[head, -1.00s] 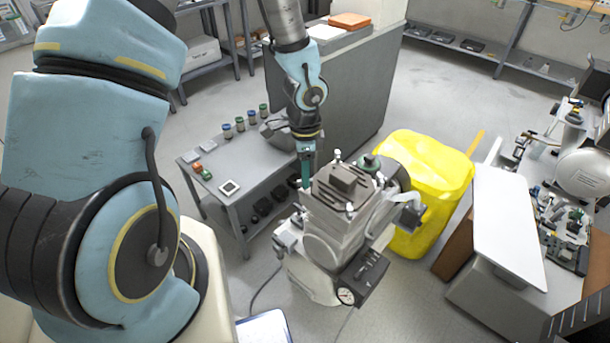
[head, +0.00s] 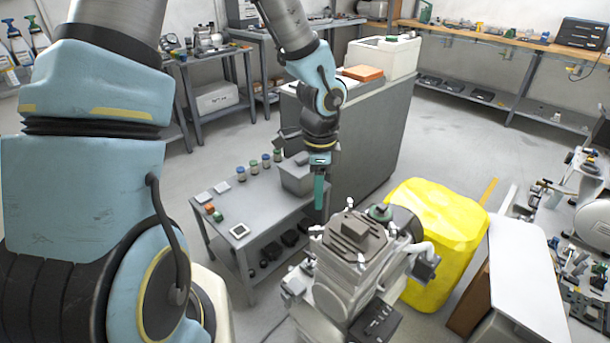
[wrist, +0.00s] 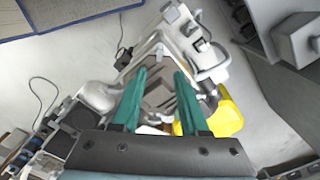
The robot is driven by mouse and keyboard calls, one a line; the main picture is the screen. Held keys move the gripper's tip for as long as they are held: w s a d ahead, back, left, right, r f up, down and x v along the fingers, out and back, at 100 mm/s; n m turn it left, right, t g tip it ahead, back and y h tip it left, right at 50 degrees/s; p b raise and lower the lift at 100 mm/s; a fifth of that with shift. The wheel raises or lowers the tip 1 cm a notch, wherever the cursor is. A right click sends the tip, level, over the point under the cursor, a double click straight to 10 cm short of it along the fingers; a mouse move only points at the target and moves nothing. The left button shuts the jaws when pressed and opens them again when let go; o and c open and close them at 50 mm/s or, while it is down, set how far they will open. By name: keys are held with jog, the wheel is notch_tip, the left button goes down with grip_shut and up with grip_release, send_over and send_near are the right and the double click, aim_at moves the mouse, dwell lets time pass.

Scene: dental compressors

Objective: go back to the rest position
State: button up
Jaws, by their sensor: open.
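My gripper (head: 319,192) hangs at the end of my arm, pointing down beside the compressor's left back side in the head view. In the wrist view its two green fingers (wrist: 159,95) are spread apart with nothing between them, and the compressor (wrist: 155,70) lies beyond them. The compressor (head: 345,270) is a grey and white machine with a dark brown ribbed top, standing at the lower middle of the head view. I cannot tell the exact gap between the fingers and the machine.
A grey side table (head: 255,215) with small jars (head: 254,167) and a grey bin (head: 297,176) stands left of my gripper. A grey cabinet (head: 375,135) stands behind. A yellow container (head: 440,222) and a white-topped bench (head: 520,265) are to the right. Open floor lies at the back right.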

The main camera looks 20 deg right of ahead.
jog(key=shift+a, duration=0.1)
jog(key=a+r+n, duration=0.5)
jog(key=a+n, duration=0.5)
jog(key=a, duration=0.2)
jog(key=w+a+r+n+t, duration=0.1)
jog(key=a+r+n, duration=0.4)
jog(key=a+n, duration=0.5)
jog(key=a, duration=0.3)
jog(key=shift+r+t, duration=0.2)
jog(key=shift+t, duration=0.1)
jog(key=shift+w, duration=0.1)
dwell(3.6)
